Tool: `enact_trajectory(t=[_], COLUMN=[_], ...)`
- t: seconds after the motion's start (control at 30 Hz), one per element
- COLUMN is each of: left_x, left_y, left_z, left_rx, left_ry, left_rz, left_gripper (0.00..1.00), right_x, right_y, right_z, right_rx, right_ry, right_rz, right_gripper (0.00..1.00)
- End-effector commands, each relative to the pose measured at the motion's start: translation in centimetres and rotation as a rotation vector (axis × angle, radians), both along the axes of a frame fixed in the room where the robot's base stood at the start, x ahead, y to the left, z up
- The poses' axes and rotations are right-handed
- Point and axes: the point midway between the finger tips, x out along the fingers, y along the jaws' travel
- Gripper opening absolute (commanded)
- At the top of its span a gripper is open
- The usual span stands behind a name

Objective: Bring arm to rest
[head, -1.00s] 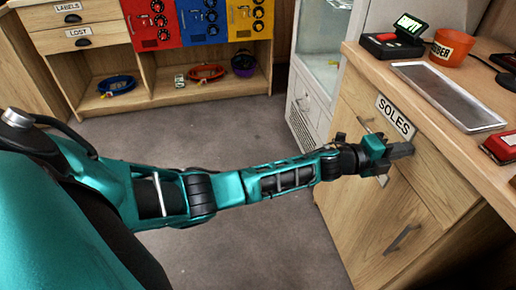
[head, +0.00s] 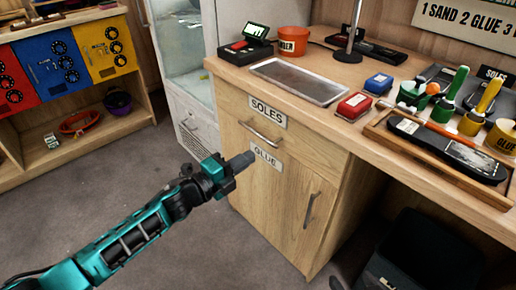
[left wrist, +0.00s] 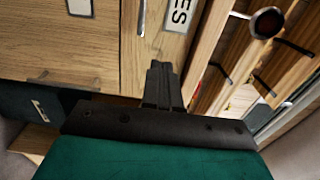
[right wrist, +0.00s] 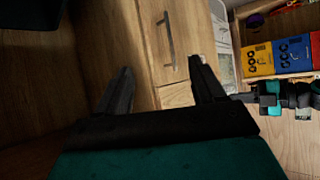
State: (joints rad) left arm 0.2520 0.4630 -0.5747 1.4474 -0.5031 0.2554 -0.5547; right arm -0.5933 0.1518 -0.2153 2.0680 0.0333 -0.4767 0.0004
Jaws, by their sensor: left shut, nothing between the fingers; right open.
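My left arm comes in from the lower left in the head view. Its gripper (head: 241,163) is shut and empty, in front of the wooden cabinet (head: 255,205) near the drawer labelled SOLES (head: 267,110) and the GLUE label (head: 266,156). In the left wrist view its fingers (left wrist: 160,85) are together before the cabinet front. My right gripper is outside the head view. In the right wrist view it (right wrist: 162,80) is open, its fingers apart with nothing between them, facing the cabinet door and its handle (right wrist: 166,38).
A black bin (head: 415,255) stands under the bench. The floor (head: 90,190) at left is clear.

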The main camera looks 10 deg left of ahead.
Motion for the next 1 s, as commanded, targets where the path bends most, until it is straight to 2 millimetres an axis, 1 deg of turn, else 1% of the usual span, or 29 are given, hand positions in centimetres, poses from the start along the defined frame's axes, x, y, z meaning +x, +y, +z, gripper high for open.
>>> enact_trajectory(t=[0.1,0.27,0.37,0.43,0.47,0.5,0.57,0.67,0.8,0.9,1.0], left_x=[-0.6,-1.0,-1.9,-3.2,-4.0,-5.1,-7.1,-10.6,-16.1,-19.5,-22.0], left_y=[0.5,0.6,0.4,0.4,0.4,0.6,1.0,2.0,3.7,4.7,5.4], left_z=[0.0,0.0,0.0,-0.1,-0.2,-0.4,-0.7,-1.5,-2.7,-3.2,-3.6], left_rx=[0.001,-0.010,-0.078,-0.174,-0.226,-0.304,-0.431,-0.641,-0.900,-1.040,-1.132], left_ry=[-0.001,0.009,0.069,0.156,0.203,0.275,0.395,0.591,0.835,0.961,1.041], left_rz=[0.000,0.003,0.035,0.083,0.111,0.154,0.228,0.367,0.568,0.687,0.772], left_gripper=[0.00,0.00,0.00,0.00,0.00,0.00,0.00,0.00,0.00,0.00,0.00], right_x=[0.2,0.2,0.2,0.3,0.3,0.3,0.2,-0.2,-1.0,-1.3,-1.3], right_y=[0.0,0.0,-0.1,-0.2,-0.2,-0.4,-0.7,-1.5,-2.2,-2.5,-2.8], right_z=[0.2,0.4,1.2,2.2,2.6,3.3,3.9,4.6,5.4,5.8,6.0], right_rx=[-0.001,-0.001,-0.002,-0.004,-0.005,-0.008,-0.014,-0.028,-0.043,-0.049,-0.051], right_ry=[-0.004,-0.005,-0.008,-0.012,-0.016,-0.020,-0.018,-0.011,0.002,0.002,0.003], right_rz=[0.000,0.000,0.000,-0.002,-0.003,-0.005,-0.010,-0.023,-0.031,-0.037,-0.047], right_gripper=[0.69,0.69,0.69,0.69,0.69,0.69,0.69,0.69,0.69,0.69,0.69])
